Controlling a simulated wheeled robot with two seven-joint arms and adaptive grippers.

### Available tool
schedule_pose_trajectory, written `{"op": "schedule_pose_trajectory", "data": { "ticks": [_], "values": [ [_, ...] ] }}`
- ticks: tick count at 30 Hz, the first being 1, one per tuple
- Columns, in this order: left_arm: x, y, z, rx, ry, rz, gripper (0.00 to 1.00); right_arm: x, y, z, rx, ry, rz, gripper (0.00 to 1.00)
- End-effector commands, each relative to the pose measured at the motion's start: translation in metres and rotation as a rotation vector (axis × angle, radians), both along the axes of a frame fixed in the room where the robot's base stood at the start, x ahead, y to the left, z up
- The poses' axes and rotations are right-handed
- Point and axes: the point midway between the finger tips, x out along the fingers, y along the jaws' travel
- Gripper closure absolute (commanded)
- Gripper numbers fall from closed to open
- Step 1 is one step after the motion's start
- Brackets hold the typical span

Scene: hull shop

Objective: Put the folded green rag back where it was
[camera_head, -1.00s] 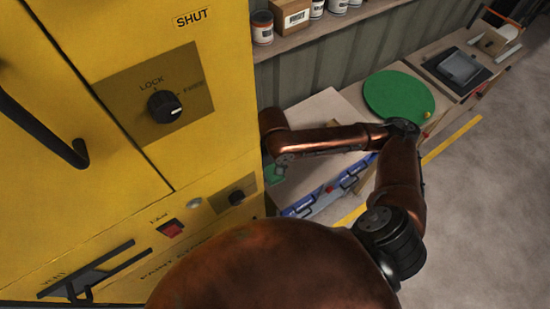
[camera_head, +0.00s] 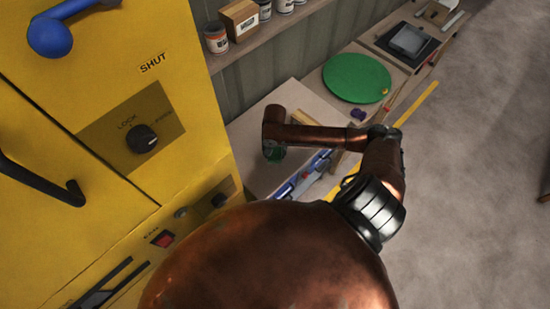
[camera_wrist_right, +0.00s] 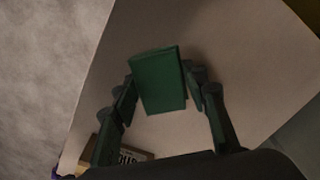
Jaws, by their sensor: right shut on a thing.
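The folded green rag (camera_wrist_right: 158,82) is between the fingers of my right gripper (camera_wrist_right: 168,98) in the wrist view, with the pale bench top (camera_wrist_right: 240,60) behind it. The gripper is shut on the rag. I cannot tell whether the rag touches the bench. In the head view a small green patch of the rag (camera_head: 275,154) shows at the end of my right arm, over the bench beside the yellow cabinet; my arm hides most of the gripper. My left gripper is in neither view.
The yellow cabinet (camera_head: 110,200) stands close on the left, with a dark handle and a blue handle (camera_head: 50,36). A shelf with cans (camera_head: 217,38) runs above the bench. A round green disc (camera_head: 356,77) and a grey tray (camera_head: 408,40) lie farther along. Open floor is at right.

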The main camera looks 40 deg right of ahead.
Motion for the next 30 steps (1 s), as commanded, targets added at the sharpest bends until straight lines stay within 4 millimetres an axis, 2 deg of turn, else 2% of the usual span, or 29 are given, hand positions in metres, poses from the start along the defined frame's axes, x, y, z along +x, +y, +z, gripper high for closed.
{"op": "schedule_pose_trajectory", "data": {
  "ticks": [5, 12, 23, 24, 30],
  "values": [
    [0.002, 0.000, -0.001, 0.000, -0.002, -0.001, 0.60, 0.000, 0.000, -0.013, -0.001, -0.001, 0.000, 0.82],
    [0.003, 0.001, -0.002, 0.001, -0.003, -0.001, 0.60, 0.000, 0.000, -0.043, -0.001, -0.001, 0.001, 0.82],
    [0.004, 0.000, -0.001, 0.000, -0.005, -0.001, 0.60, 0.000, 0.000, -0.046, -0.001, -0.001, 0.001, 0.82],
    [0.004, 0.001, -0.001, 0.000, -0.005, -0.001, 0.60, 0.000, -0.001, -0.047, -0.001, -0.002, 0.000, 0.58],
    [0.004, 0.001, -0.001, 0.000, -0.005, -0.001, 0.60, 0.000, -0.001, -0.047, -0.001, -0.001, 0.001, 0.44]
  ]
}}
